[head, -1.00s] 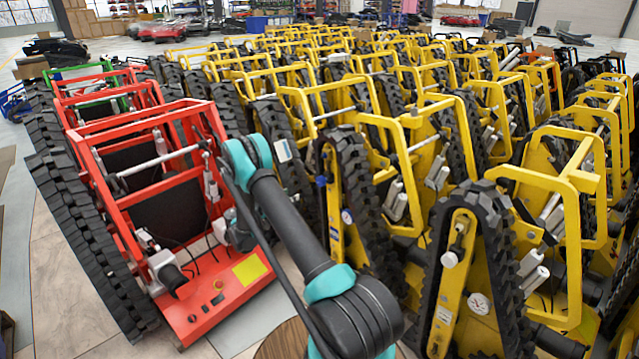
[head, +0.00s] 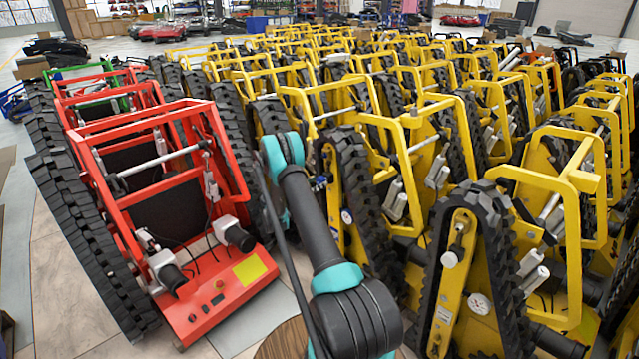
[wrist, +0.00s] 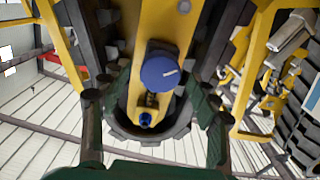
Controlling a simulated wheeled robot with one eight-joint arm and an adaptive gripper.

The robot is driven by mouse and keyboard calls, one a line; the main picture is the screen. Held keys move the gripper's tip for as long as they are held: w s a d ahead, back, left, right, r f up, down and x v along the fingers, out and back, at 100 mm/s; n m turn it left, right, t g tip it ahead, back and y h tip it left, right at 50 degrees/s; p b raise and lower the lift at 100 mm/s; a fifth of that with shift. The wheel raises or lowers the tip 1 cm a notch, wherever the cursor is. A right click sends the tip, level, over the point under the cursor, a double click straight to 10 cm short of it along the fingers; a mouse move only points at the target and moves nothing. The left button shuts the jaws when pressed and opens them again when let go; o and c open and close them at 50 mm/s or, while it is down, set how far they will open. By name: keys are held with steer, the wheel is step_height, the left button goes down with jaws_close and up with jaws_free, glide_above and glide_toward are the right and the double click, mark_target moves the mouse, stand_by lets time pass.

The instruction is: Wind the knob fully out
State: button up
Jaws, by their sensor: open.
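A round blue knob (wrist: 161,72) with a short white mark sits on a yellow carrier's side plate (wrist: 148,30), inside the loop of its black track, in the wrist view. My gripper (wrist: 153,99) is open, with one dark finger low on each side of the knob. The fingers are apart from the knob and nothing is between them in contact. A smaller blue part (wrist: 146,119) shows below the knob on the same plate. In the head view my gripper cannot be made out; my arm hides part of the yellow carrier there.
Yellow tracked carriers (head: 440,310) stand in tight rows at the middle and right. Yellow frame bars (wrist: 258,60) and a black track (wrist: 125,125) lie close around my gripper.

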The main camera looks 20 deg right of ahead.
steer(key=shift+x, duration=0.95)
steer(key=c, duration=1.2)
